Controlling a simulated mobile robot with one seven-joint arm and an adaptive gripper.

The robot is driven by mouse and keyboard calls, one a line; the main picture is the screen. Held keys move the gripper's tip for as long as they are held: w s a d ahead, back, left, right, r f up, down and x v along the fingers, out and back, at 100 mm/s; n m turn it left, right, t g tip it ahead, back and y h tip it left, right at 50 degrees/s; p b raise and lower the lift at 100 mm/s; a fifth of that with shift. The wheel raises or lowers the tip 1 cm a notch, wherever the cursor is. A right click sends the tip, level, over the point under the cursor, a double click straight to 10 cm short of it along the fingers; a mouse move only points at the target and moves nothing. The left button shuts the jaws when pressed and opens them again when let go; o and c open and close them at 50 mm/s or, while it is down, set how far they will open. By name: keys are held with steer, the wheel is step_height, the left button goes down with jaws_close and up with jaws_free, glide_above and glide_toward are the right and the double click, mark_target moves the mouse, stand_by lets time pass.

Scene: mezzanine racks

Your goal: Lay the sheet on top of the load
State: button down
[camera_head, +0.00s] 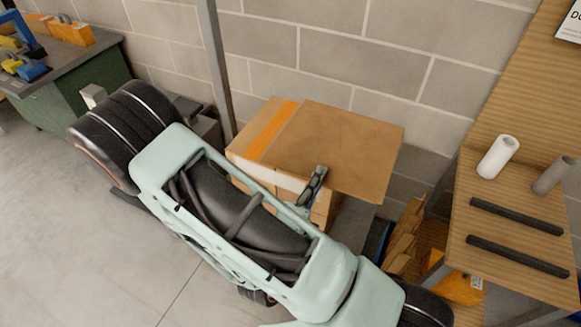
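The sheet (338,148) is a flat brown board. It lies over the top of the load, leaves the left part bare and juts out past the load on the right. The load (240,147) is a stack of cardboard boxes with an orange stripe across its top left. My gripper (316,178) is at the sheet's front edge, with a dark finger over the edge, and seems closed on it. The lower finger is hidden. I cannot tell whether the sheet rests fully on the load or is held slightly above it. My arm hides much of the load's front.
A block wall is close behind the load, with a grey post (217,70) at its left. On the right, a wooden bench (500,225) holds rolls and two dark bars. Folded cardboard (405,237) stands beside it. A green cabinet (75,90) is far left. The left floor is clear.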

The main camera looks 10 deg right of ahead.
mark_target(294, 173)
steer(key=shift+w+a+f+b, duration=1.05)
steer(key=shift+b, duration=1.9)
steer(key=w+a+b, duration=0.1)
steer(key=b, duration=0.3)
steer(key=w+a+f+b, duration=0.1)
steer(key=b, duration=0.4)
steer(key=shift+w+a+f, duration=0.2)
steer(key=shift+w, duration=0.1)
steer(key=shift+w+a+f+b, duration=0.1)
steer(key=shift+w+a+b, duration=0.15)
steer(key=shift+b, duration=0.15)
steer(key=w+a+f+b, duration=0.3)
steer(key=w+a+f, duration=0.1)
steer(key=f, duration=0.5)
steer(key=shift+w+a+b, duration=0.3)
steer(key=shift+w+b, duration=0.1)
steer(key=shift+f, duration=0.2)
steer(key=c, duration=2.2)
jaws_free()
steer(key=shift+f, duration=0.1)
steer(key=shift+o, duration=0.2)
